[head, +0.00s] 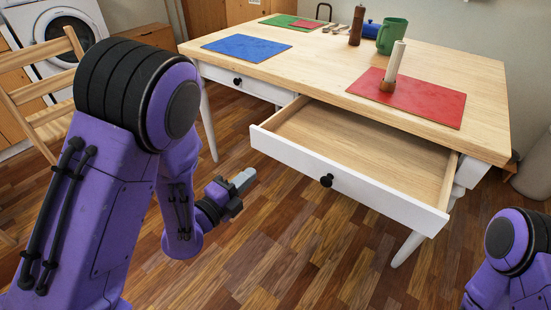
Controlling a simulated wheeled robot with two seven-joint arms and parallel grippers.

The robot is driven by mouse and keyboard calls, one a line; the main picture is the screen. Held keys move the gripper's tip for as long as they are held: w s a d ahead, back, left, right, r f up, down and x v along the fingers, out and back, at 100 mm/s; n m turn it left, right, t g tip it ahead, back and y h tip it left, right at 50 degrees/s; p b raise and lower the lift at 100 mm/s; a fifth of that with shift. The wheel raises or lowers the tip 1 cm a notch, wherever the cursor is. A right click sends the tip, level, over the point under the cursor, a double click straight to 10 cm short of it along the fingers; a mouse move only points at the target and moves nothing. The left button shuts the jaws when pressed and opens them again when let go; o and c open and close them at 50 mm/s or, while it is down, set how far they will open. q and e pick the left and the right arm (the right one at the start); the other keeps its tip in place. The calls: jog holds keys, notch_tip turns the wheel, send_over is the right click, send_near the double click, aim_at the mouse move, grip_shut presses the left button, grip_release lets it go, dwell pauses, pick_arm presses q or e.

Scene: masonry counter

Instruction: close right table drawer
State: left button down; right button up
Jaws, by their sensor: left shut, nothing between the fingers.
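The right table drawer (330,173) is pulled far out of the white table with the wooden top (470,110). Its white front has a round black knob (326,181), and its visible inside looks empty. My left gripper (243,180) is shut and empty, just to the left of the drawer front and apart from it. Part of my right arm shows at the lower right edge, but its gripper is out of the picture.
The left drawer (236,81) is closed. A wooden chair (35,90) stands at left. Floor before the drawer is clear.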

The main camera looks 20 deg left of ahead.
aim_at(282, 146)
pick_arm(q)
jog(key=p+x, duration=0.2)
jog(key=x, duration=0.8)
jog(key=shift+w+d, duration=0.1)
jog(key=shift+w, duration=0.15)
jog(key=shift+w+d+f, duration=0.1)
jog(key=shift+w+d, duration=0.1)
jog(key=shift+w, duration=0.45)
